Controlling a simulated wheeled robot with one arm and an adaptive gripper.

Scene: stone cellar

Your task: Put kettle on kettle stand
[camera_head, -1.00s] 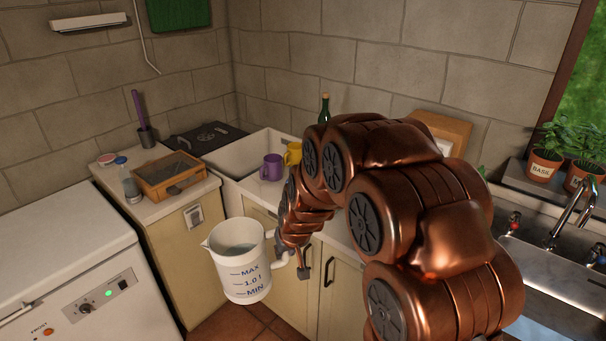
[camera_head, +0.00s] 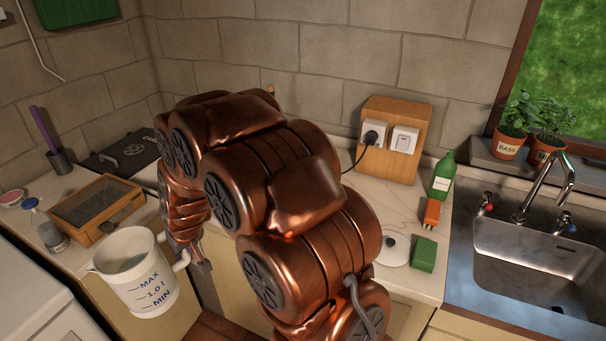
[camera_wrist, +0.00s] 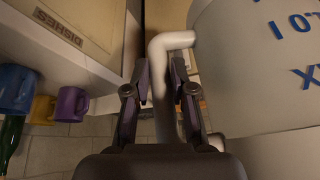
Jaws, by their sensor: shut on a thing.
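The kettle (camera_head: 137,278) is a white jug with blue MAX, 1.0 l and MIN marks, held roughly upright in the air at lower left in the head view. In the wrist view its body (camera_wrist: 265,70) fills the right side. My gripper (camera_wrist: 160,75) is shut on the kettle's white handle (camera_wrist: 165,110), with a dark finger on each side. In the head view my gripper (camera_head: 192,258) is partly hidden by my arm. A flat white round disc with a dark centre (camera_head: 393,250), which looks like the kettle stand, lies on the right counter, well away from the kettle.
A green sponge (camera_head: 423,255), an orange object (camera_head: 431,212) and a green bottle (camera_head: 441,176) stand close right of the disc. A wooden socket board (camera_head: 392,135) with plug and cord is behind it. The sink (camera_head: 530,255) is farther right. A wooden box (camera_head: 98,208) sits left.

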